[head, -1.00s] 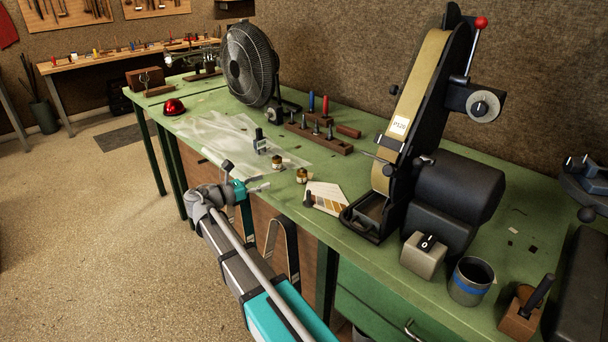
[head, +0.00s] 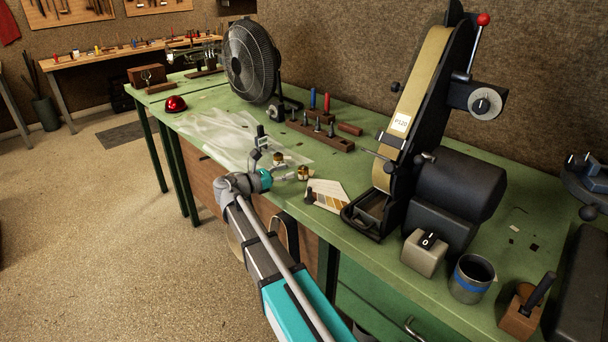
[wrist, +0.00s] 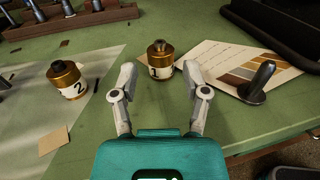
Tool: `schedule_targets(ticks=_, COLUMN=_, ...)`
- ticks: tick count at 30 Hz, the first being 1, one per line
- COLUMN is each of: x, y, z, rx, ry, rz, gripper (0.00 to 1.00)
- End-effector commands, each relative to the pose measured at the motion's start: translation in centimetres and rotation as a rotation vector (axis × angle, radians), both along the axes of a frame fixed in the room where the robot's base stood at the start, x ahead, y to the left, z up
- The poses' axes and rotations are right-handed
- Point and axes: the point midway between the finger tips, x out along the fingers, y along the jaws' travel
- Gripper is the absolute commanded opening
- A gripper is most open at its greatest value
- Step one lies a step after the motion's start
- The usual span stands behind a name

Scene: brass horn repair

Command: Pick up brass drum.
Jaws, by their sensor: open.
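Two small brass drums with dark knobs stand upright on the green bench. One brass drum (wrist: 160,62) is straight ahead of my gripper (wrist: 159,75) in the wrist view, just beyond the open fingertips, with nothing held. Its white label is hard to read. In the head view, this drum (head: 303,173) is to the right of my gripper (head: 273,167). The other drum (wrist: 68,80), with a white label reading 2, is left of my fingers in the wrist view and also shows in the head view (head: 278,159).
A card with tan and brown swatches (wrist: 238,68) lies right of the near drum, with a dark knobbed tool (wrist: 257,83) on it. A belt sander (head: 415,120) stands further right. A wooden rack (head: 320,137) lies behind the drums. Clear sheeting (head: 215,135) covers the bench at left.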

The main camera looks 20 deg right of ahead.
Motion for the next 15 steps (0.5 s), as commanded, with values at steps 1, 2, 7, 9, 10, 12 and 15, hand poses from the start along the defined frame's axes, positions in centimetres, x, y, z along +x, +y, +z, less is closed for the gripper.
schedule_targets(ticks=1, x=0.08, y=-0.56, z=0.00, rx=0.000, ry=0.000, rz=-0.002, gripper=0.59)
schedule_targets(ticks=2, x=0.12, y=-0.81, z=0.00, rx=0.000, ry=0.000, rz=-0.002, gripper=0.59)
schedule_targets(ticks=7, x=0.23, y=-1.47, z=-0.01, rx=0.000, ry=0.000, rz=-0.001, gripper=0.59)
schedule_targets(ticks=9, x=0.24, y=-1.51, z=0.00, rx=0.000, ry=0.000, rz=-0.001, gripper=0.59)
schedule_targets(ticks=10, x=0.24, y=-1.51, z=0.00, rx=0.000, ry=0.000, rz=-0.001, gripper=0.59)
schedule_targets(ticks=12, x=0.24, y=-1.51, z=0.00, rx=0.000, ry=0.000, rz=-0.001, gripper=0.59)
schedule_targets(ticks=15, x=0.23, y=-1.52, z=-0.01, rx=0.000, ry=0.000, rz=-0.001, gripper=0.59)
